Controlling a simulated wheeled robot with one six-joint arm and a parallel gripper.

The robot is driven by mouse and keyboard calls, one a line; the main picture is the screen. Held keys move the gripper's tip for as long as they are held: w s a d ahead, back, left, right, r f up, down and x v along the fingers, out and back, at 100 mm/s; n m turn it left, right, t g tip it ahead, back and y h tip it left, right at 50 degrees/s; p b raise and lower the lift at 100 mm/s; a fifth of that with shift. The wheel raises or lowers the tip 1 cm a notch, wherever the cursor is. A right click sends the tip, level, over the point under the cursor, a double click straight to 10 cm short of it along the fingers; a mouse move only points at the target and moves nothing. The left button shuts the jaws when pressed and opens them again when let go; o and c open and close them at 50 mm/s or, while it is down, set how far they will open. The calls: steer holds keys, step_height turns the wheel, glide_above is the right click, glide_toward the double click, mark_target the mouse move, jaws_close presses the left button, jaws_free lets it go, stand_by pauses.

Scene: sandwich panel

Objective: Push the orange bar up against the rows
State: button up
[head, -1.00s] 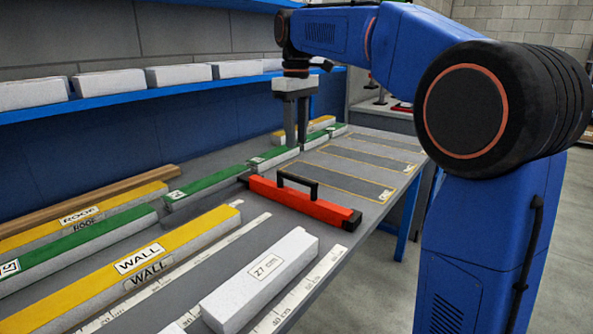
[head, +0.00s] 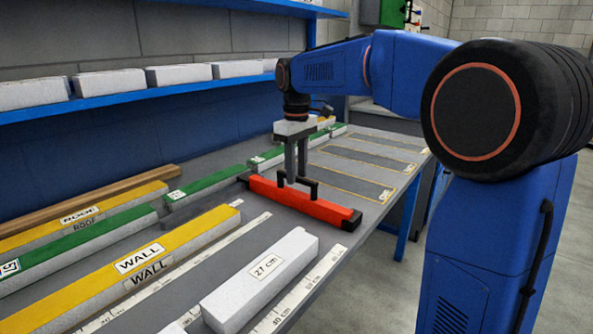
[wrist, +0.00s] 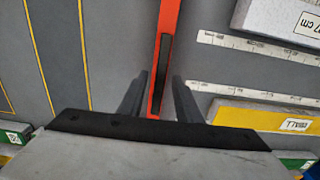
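The orange bar (head: 305,199) lies on the bench, with black ends and a black handle (head: 314,188) on top. Its far left end is close to the end of a green row piece (head: 205,187); I cannot tell whether they touch. My gripper (head: 297,178) points down over the handle. In the wrist view its two fingers (wrist: 160,76) are apart, one on each side of the bar's handle (wrist: 162,62). The rows have yellow WALL (head: 190,240) and ROOF (head: 95,212) strips and green ones (head: 85,240).
A white block marked 27 cm (head: 262,278) lies at the front beside a ruler strip (head: 300,290). Outlined grey slots (head: 350,173) are empty to the right of the bar. A blue shelf (head: 160,97) with white blocks runs along the wall.

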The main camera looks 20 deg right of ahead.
jaws_close()
steer(key=s+a, duration=1)
steer(key=a, duration=0.5)
steer(key=shift+s, duration=0.35)
jaws_free()
steer(key=shift+s+a, duration=0.1)
steer(key=shift+r, duration=0.15)
step_height(320, 180, up, 17)
